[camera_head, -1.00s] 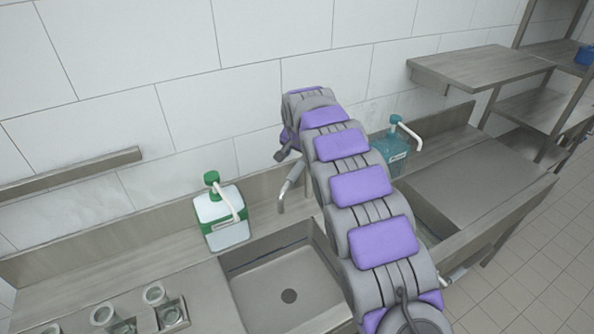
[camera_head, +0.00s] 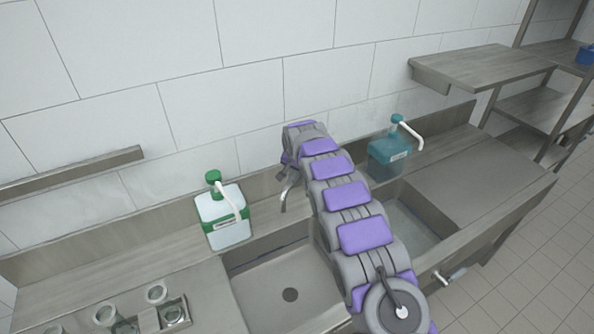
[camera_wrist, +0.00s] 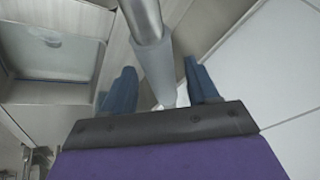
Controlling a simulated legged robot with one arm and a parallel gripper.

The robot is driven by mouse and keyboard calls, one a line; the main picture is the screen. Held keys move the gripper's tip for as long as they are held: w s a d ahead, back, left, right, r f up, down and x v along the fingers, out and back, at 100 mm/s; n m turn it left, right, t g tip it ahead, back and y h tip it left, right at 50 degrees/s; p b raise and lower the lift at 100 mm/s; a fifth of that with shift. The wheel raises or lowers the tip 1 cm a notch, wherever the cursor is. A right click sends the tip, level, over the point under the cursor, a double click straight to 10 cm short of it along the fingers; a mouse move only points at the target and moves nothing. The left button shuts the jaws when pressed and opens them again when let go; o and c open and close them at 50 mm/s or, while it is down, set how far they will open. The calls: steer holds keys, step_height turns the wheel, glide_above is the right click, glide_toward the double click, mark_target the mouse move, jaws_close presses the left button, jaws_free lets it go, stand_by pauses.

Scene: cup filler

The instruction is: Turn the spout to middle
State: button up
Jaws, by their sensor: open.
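The metal spout (camera_head: 287,190) stands at the back of the sinks, its lower end over the back edge of the left sink (camera_head: 262,262). My gripper's end hides its upper part in the head view. In the wrist view, the spout (camera_wrist: 144,18) enters from the top with a grey sleeve (camera_wrist: 154,64). My gripper (camera_wrist: 162,88) is open, with one blue finger on each side of the sleeve. A gap shows on both sides; contact is not clear. The right sink (camera_head: 418,222) lies beyond my arm.
A white and green pump dispenser (camera_head: 222,222) stands left of the spout, close to it. A teal pump dispenser (camera_head: 388,158) stands to the right behind my arm. Glass cups (camera_head: 157,292) sit at the lower left. The tiled wall is close behind.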

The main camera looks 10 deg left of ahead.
steer(key=shift+a, duration=0.35)
steer(key=shift+d, duration=0.45)
steer(key=c, duration=0.6)
steer(key=shift+a, duration=0.2)
jaws_close()
